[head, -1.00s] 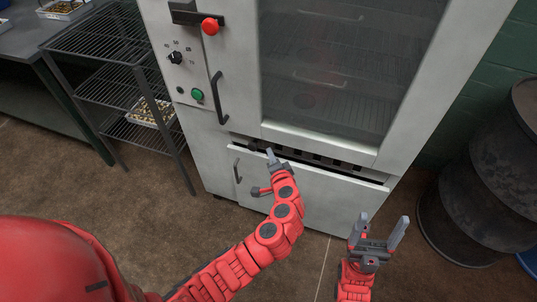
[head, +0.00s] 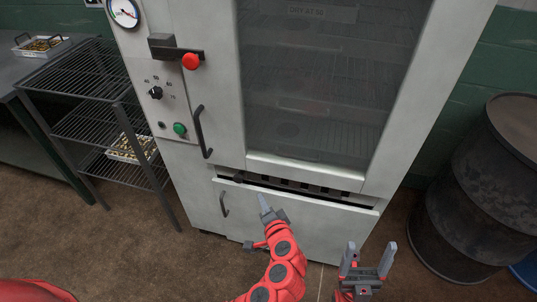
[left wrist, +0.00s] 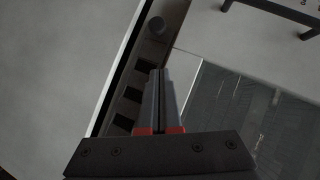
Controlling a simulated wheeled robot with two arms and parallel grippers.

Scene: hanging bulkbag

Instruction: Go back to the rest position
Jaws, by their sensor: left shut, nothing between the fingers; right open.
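My left gripper (head: 265,203) is shut and empty in front of the lower panel of the grey cabinet (head: 300,228), a little below the dark slot. In the left wrist view its closed fingers (left wrist: 158,92) point toward the slot with dark square openings (left wrist: 127,95). I cannot tell from the pictures whether the fingertips touch the cabinet. My right gripper (head: 368,262) is open and empty at the lower right of the head view, its fingers pointing up, in front of the cabinet.
The cabinet has a glass door (head: 320,90), a door handle (head: 202,132), a red knob (head: 191,61) and a green button (head: 180,129). A wire rack (head: 95,125) with a tray (head: 130,147) stands at left. A dark drum (head: 480,190) stands at right.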

